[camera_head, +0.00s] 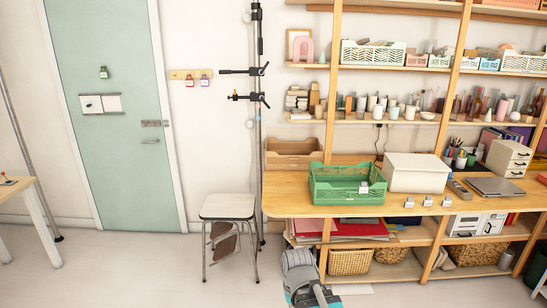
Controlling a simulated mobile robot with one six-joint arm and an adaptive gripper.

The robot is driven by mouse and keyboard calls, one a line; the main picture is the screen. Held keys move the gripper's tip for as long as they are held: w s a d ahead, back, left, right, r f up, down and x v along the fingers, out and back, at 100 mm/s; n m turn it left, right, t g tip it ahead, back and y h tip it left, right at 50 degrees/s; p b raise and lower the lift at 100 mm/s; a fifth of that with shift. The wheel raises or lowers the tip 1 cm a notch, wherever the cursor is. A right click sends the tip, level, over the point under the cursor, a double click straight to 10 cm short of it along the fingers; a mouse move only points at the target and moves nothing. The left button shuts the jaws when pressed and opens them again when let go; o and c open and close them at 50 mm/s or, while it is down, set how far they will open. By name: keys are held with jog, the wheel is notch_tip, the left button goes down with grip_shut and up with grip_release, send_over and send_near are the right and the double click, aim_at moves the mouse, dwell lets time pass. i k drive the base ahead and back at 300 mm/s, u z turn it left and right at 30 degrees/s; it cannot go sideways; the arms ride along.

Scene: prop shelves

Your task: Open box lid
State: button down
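A cream-white box (417,173) stands on the wooden tabletop at the right of centre. Its lid (417,162) is shut, lying flat over the top. The box's left side is close to a green plastic crate, and I cannot tell whether they touch. Part of my own grey and teal arm shows at the bottom edge, low in front of the shelf and well below the box. My gripper is not in view, so its fingers and anything in them are hidden.
The green crate (346,197) stands left of the box. Small labelled items (409,203) lie along the table's front edge. A laptop (495,187) and drawer unit (507,157) are at right. Shelves hold cups above. A stool (229,207) stands left; the floor beside it is clear.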

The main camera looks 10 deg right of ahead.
aim_at(429, 162)
jog(key=z, duration=0.2)
jog(key=i, duration=0.75)
jog(key=z, duration=0.75)
jog(key=i, duration=1.25)
jog(key=z, duration=0.5)
jog(key=k, duration=0.9)
jog(key=z, duration=0.15)
jog(key=i, duration=0.45)
jog(key=z, duration=0.05)
